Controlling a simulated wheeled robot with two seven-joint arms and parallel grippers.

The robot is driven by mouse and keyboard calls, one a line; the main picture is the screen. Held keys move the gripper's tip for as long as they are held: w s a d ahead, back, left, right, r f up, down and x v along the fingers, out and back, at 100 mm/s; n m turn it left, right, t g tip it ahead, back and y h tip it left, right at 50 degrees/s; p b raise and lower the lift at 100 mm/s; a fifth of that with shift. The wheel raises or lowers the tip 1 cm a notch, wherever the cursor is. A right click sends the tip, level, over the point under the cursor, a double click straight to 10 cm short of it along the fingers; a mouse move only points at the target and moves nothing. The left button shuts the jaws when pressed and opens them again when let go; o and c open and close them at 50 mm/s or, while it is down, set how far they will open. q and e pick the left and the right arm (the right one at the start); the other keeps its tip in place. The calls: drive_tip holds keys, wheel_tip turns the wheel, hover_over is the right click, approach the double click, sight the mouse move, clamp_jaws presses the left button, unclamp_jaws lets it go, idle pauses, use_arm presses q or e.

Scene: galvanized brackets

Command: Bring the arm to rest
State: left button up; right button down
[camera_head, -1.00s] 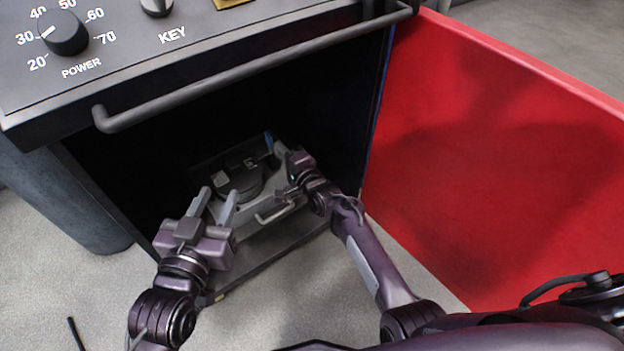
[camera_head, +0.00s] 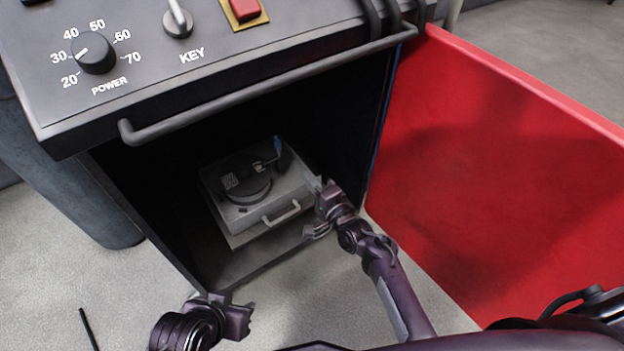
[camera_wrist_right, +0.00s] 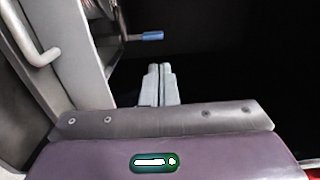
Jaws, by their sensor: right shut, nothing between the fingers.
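My right arm reaches from the lower right to the cabinet opening. Its gripper (camera_head: 320,207) is beside the right front corner of a grey box with a handle (camera_head: 232,222). In the right wrist view its fingers (camera_wrist_right: 158,84) are together with nothing between them, and the box side and blue-tipped lever (camera_wrist_right: 152,36) show to their left and above. My left gripper (camera_head: 240,316) is low in the head view, in front of the cabinet and apart from it. Its fingers are not clear.
The black cabinet has a control panel (camera_head: 140,72) and a bar handle (camera_head: 225,101) above its opening. Its red door (camera_head: 490,165) stands open on the right. A grey cylinder (camera_head: 75,180) stands at the left. The floor in front is clear beside a thin dark rod (camera_head: 88,328).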

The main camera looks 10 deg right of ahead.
use_arm(q)
drive_tip(key=shift+a, duration=0.2)
use_arm(e)
drive_tip(key=shift+s+d, duration=0.2)
drive_tip(key=shift+s, duration=0.3)
